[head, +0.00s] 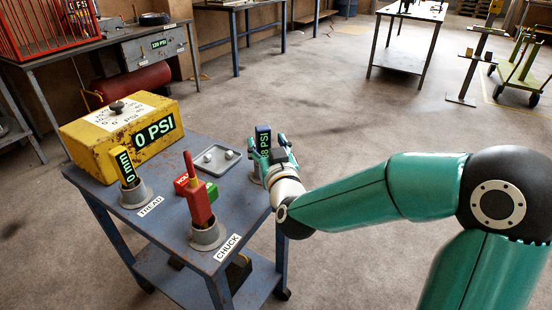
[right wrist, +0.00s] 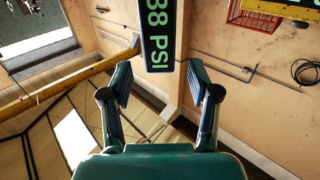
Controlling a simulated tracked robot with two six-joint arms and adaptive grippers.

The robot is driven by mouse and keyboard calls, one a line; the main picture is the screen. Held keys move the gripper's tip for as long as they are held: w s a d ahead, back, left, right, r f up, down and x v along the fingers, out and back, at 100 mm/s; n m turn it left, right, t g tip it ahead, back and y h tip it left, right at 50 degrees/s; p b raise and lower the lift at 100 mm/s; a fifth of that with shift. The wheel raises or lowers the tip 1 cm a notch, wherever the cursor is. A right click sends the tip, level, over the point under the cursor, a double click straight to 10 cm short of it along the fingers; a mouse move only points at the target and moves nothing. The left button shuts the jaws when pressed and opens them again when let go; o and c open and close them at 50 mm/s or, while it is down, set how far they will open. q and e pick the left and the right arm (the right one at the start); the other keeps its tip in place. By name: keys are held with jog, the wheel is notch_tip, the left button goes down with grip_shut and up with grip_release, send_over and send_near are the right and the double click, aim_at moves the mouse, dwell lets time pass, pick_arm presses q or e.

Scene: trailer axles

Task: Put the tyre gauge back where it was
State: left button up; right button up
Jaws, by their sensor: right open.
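The tyre gauge (head: 263,139) is a dark upright stick with a green "88 PSI" style display, at the right corner of the blue cart (head: 175,225). A grey cup (head: 255,176) shows partly below it; the gripper hides whether the gauge's foot sits in the cup. My right gripper (head: 268,150) is open, with its fingers on either side of the gauge. In the right wrist view the gauge's display (right wrist: 158,45) stands beyond and between the open fingertips (right wrist: 160,82), with gaps on both sides. My left gripper is out of view.
On the cart stand a yellow box (head: 90,135) reading 0 PSI, a tread gauge (head: 126,168) in a cup, a red chuck (head: 199,200) in a cup, a small red-green block (head: 182,186) and a grey tray (head: 228,168) with white caps. Open floor lies right of the cart.

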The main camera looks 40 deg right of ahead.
jog(key=v, duration=0.7)
jog(key=shift+s, duration=0.15)
